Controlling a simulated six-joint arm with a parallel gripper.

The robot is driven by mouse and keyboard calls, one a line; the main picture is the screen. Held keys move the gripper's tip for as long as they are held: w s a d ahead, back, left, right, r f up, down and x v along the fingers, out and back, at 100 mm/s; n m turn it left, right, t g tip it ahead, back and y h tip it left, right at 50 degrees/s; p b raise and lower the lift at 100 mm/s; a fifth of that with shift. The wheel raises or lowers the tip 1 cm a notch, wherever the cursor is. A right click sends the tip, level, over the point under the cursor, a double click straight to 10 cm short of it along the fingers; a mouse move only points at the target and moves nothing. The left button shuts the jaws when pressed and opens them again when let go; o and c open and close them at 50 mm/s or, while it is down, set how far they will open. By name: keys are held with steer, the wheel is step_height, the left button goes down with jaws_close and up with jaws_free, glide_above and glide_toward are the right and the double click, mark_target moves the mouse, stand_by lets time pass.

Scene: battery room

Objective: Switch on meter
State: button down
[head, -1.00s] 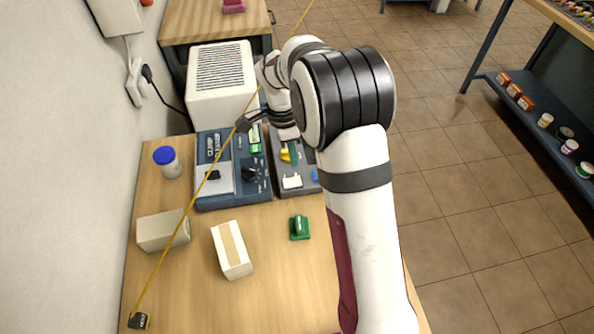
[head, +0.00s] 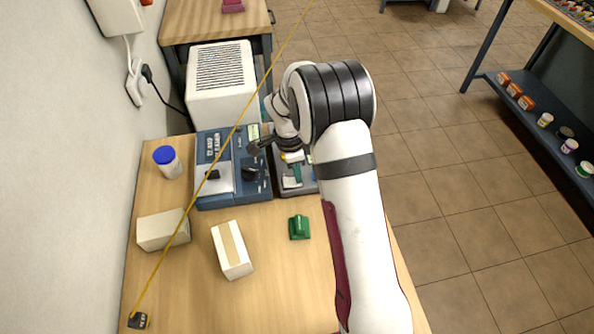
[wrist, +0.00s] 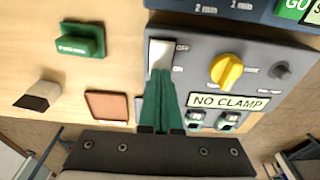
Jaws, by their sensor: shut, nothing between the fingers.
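The meter is a grey panel (wrist: 200,85) with a white rocker switch (wrist: 160,54) marked OFF and ON, a yellow knob (wrist: 227,71), a small dark knob (wrist: 281,71) and a display (wrist: 228,102) reading "NO CLAMP". In the head view the meter (head: 279,177) is partly hidden by my arm. My gripper (wrist: 158,90) is shut and empty, its green fingertips over the lower, ON-side part of the switch. Whether they touch it I cannot tell. In the head view my gripper (head: 297,172) is over the meter's left part.
A blue test unit (head: 231,198) adjoins the meter on the left. A green block (head: 299,227) lies in front of the meter. A cream box (head: 232,250), another box (head: 163,230) and a blue-lidded jar (head: 167,161) stand on the bench. A yellow line crosses the head view.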

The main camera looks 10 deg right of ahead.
steer(key=shift+a+r, duration=0.25)
steer(key=shift+a, duration=0.55)
step_height(320, 180, up, 14)
steer(key=d, duration=0.1)
steer(key=shift+d, duration=0.4)
